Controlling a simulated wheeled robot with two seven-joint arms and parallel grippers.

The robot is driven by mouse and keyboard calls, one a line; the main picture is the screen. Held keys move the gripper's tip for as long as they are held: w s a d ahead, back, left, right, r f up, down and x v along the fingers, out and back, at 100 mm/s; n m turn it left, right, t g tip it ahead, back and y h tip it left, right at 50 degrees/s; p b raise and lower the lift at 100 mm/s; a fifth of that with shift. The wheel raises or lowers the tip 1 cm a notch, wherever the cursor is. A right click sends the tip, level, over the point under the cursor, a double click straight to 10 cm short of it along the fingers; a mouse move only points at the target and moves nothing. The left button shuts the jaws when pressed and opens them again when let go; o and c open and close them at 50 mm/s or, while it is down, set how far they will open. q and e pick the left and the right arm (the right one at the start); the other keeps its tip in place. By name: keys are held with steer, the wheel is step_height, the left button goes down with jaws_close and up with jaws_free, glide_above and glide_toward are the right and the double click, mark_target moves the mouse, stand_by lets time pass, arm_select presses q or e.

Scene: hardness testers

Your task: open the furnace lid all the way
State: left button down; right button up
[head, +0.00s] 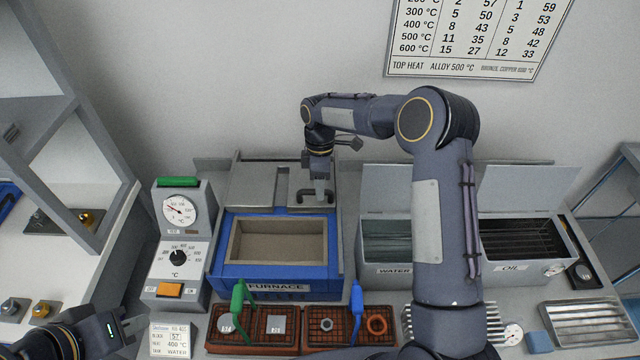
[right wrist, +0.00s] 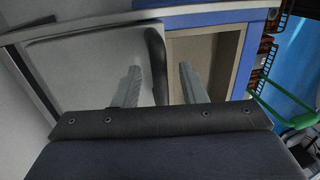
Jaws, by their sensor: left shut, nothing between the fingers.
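The blue furnace (head: 222,265) stands at the middle left of the bench, and its tan chamber (head: 280,243) is uncovered in the head view. The grey lid (head: 252,188) lies behind the chamber opening. The lid (right wrist: 95,65) and part of the chamber (right wrist: 203,62) also show in the right wrist view. My right gripper (head: 315,197) is over the lid's front right part. My left gripper (head: 122,330) is shut and empty at the lower left, away from the furnace.
A control box with dial (head: 180,250) stands left of the furnace. Water (head: 385,268) and oil (head: 520,268) tanks with raised lids are to the right. My right arm crosses over the tanks.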

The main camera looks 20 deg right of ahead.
step_height(320, 180, up, 8)
steer(key=w, duration=0.1)
steer(key=shift+w+d+f+b, duration=0.2)
steer(key=shift+b, duration=0.25)
stand_by(0.4)
